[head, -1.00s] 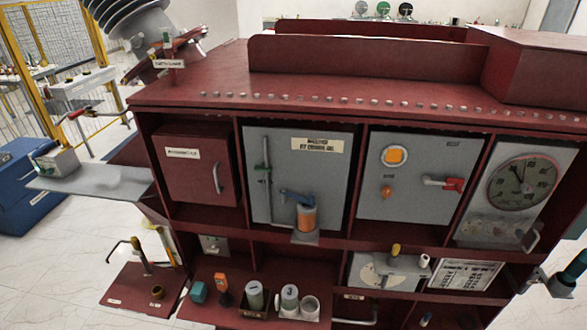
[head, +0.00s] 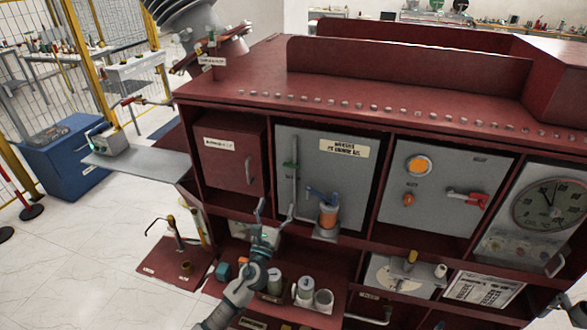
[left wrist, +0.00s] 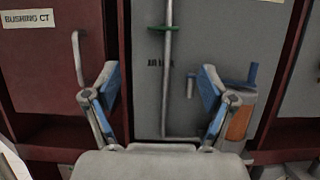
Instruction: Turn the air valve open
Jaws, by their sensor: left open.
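On the grey panel (head: 355,185) in the middle bay stands a thin vertical pipe with a green lever (head: 290,165); the green lever also shows in the left wrist view (left wrist: 163,28). Right of it, a blue-handled valve (head: 320,195) sits above an orange cup (head: 328,217). A red-handled valve (head: 468,199) is on the neighbouring panel. My left gripper (head: 275,208) is open and empty, below and in front of the green lever. In the left wrist view its fingers (left wrist: 159,80) frame the pipe without touching it.
A dark red door with a handle (head: 250,171) is left of the pipe. Jars (head: 275,281) and other small items stand on the shelf below my gripper. A knob (head: 409,198) and round gauge (head: 550,205) are to the right. A shelf edge runs under the panels.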

